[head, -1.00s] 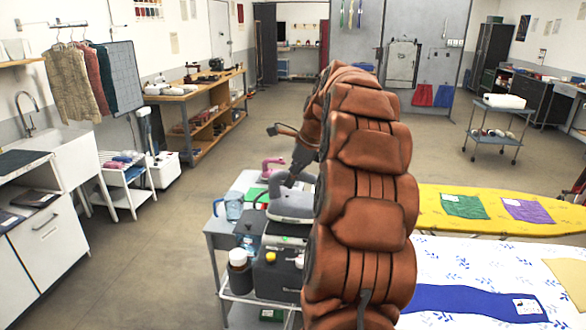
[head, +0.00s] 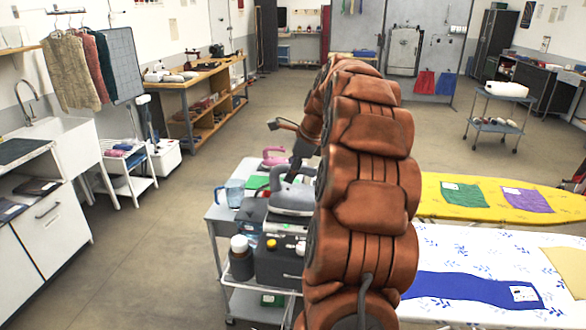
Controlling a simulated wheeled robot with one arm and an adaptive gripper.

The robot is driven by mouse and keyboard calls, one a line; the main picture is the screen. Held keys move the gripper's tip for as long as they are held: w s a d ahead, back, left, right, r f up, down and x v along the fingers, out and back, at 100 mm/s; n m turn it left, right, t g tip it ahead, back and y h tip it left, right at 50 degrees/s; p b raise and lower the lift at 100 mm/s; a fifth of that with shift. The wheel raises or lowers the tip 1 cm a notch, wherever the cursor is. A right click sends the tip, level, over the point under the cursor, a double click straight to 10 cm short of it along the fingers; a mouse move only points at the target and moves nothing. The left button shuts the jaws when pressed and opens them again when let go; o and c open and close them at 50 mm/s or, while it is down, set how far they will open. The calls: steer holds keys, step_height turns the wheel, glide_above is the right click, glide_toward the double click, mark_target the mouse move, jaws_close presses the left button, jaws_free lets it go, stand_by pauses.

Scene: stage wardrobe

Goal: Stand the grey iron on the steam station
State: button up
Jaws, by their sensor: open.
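The grey iron (head: 291,199) is on the cart in the head view, left of my arm, with its handle on top. It appears to rest on or just above a dark box (head: 251,210), which may be the steam station; the contact is not clear. A larger dark unit with a yellow cap (head: 280,262) stands nearer, just in front of the iron. My gripper (head: 294,178) is dark, points down and is open at the iron's handle. My arm hides the iron's right side and part of the gripper.
Ironing boards with yellow (head: 425,196) and white (head: 440,252) covers lie to the right. Floor left of the cart is clear.

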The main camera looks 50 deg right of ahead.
steer(key=b+v, duration=0.2)
steer(key=v, duration=1)
steer(key=shift+b, duration=0.35)
steer(key=shift+w+r, duration=0.1)
steer(key=s+a+f+n+g, duration=0.1)
steer(key=a+f+n, duration=0.3)
steer(key=a, duration=0.5)
steer(key=s+a+f+n+g+y, duration=0.1)
steer(key=a+f+n+g, duration=0.1)
steer(key=a+n, duration=0.55)
steer(key=s+a+f+n+g, duration=0.1)
steer(key=s+a+f+n, duration=0.15)
steer(key=a, duration=0.85)
steer(key=s+a+f+n+g+h, duration=0.1)
steer(key=s+a+f+n, duration=0.4)
steer(key=s, duration=0.5)
steer(key=s+a+f+n+g, duration=0.1)
steer(key=s+a+f+n, duration=0.4)
steer(key=s+f+n, duration=0.4)
steer(key=shift+s+a+f+n+g+h, duration=0.3)
steer(key=shift+s+f+g+h, duration=0.15)
steer(key=shift+s, duration=0.45)
